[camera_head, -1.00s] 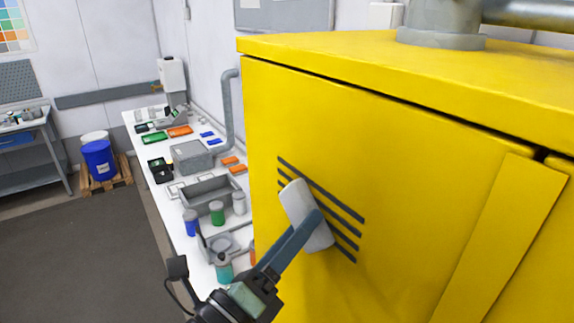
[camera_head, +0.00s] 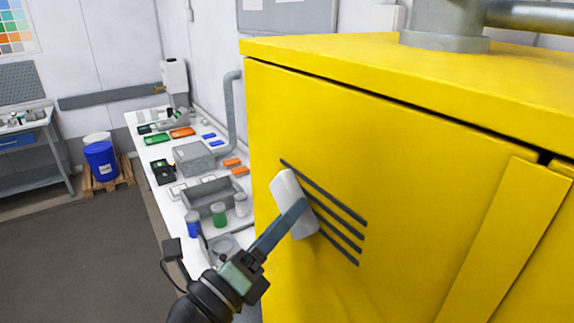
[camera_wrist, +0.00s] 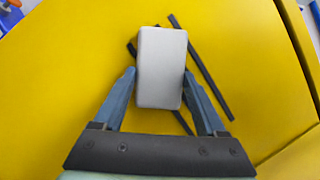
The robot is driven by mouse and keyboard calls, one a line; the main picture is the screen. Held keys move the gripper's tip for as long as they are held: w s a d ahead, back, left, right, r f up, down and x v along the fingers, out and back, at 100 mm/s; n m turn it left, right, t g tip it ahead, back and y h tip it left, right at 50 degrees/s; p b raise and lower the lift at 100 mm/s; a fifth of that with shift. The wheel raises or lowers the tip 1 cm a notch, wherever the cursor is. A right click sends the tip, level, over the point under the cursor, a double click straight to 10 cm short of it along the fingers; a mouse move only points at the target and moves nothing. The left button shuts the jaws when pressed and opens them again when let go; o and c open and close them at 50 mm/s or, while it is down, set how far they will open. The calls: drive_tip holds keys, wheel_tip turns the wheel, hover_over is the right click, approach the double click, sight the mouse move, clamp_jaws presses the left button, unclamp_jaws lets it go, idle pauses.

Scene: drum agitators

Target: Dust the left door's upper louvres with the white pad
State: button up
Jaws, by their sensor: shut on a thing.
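The white pad (camera_head: 283,189) is held up at the left door (camera_head: 370,130) of the yellow cabinet, over the left part of the dark louvres (camera_head: 335,208). My gripper (camera_head: 298,212) is shut on the pad, with one finger on each side. In the wrist view the pad (camera_wrist: 161,68) stands between the fingertips of my gripper (camera_wrist: 159,85) and hides part of the louvres (camera_wrist: 202,68). Louvre ends show on both sides of it. I cannot tell whether the pad touches the door.
A white bench (camera_head: 170,212) with bottles, a grey bin (camera_head: 209,197) and small parts runs along the wall left of the cabinet. A blue drum (camera_head: 101,161) stands on a pallet at the far left. The floor (camera_head: 70,250) there is clear.

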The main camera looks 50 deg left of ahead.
drive_tip(key=shift+s, duration=0.1)
drive_tip(key=shift+s+a, duration=0.15)
drive_tip(key=shift+s, duration=1.3)
drive_tip(key=shift+s+a, duration=0.1)
drive_tip(key=shift+s, duration=1.35)
drive_tip(key=s, duration=0.3)
drive_tip(key=shift+a, duration=0.1)
